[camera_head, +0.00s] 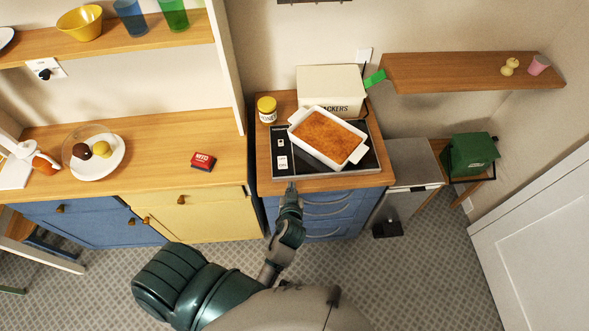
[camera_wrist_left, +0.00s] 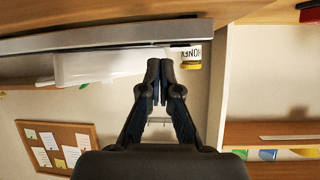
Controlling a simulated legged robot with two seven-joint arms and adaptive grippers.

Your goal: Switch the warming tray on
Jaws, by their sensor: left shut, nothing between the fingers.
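The warming tray (camera_head: 376,166) is a flat black slab with a light metal front edge on the wooden counter. Its left side has a panel with two small white parts, one behind the other; the nearer white part (camera_head: 282,162) looks like a switch. Its on or off position is too small to tell. A white baking dish (camera_head: 329,161) with orange-brown food stands on the tray. My left gripper (camera_head: 291,187) is shut and empty, just in front of the tray's front edge. In the left wrist view its fingertips (camera_wrist_left: 160,66) are together near the tray's edge (camera_wrist_left: 100,39); contact is unclear.
A yellow-lidded honey jar (camera_head: 267,110) and a crackers box (camera_head: 330,88) stand behind the tray. A red box (camera_head: 203,161) and a plate (camera_head: 113,165) lie on the left counter. A wooden shelf (camera_head: 470,72) is at right.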

